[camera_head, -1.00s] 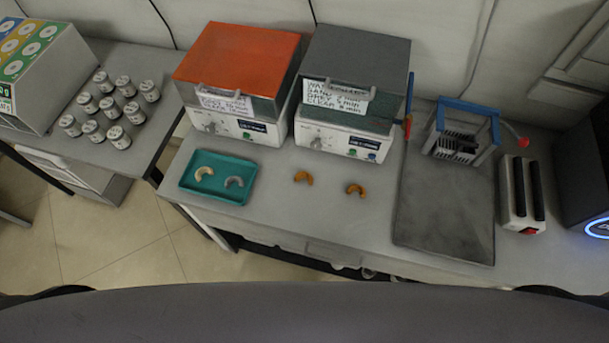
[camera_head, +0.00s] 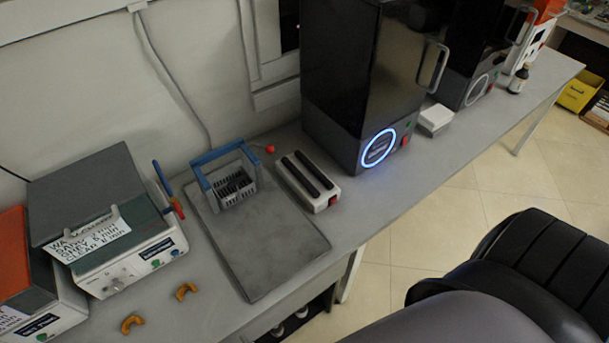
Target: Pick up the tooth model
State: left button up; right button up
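Two small orange-brown arch-shaped tooth models lie on the grey bench at the lower left. One tooth model (camera_head: 132,323) is nearer the bottom edge, and the other tooth model (camera_head: 187,291) is a little to its right and farther back. Both lie in front of a grey-lidded machine (camera_head: 110,235). Neither of my grippers shows in the view, so I cannot see how they stand.
A dark grey mat (camera_head: 265,247) holds a blue-handled rack (camera_head: 228,178). Right of it are a white two-slot device (camera_head: 308,182) and a black machine with a glowing blue ring (camera_head: 365,80).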

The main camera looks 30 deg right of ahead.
aim_at(124, 329)
jog(key=l+z, duration=0.25)
jog(key=z, duration=0.15)
jog(key=u, duration=1.4)
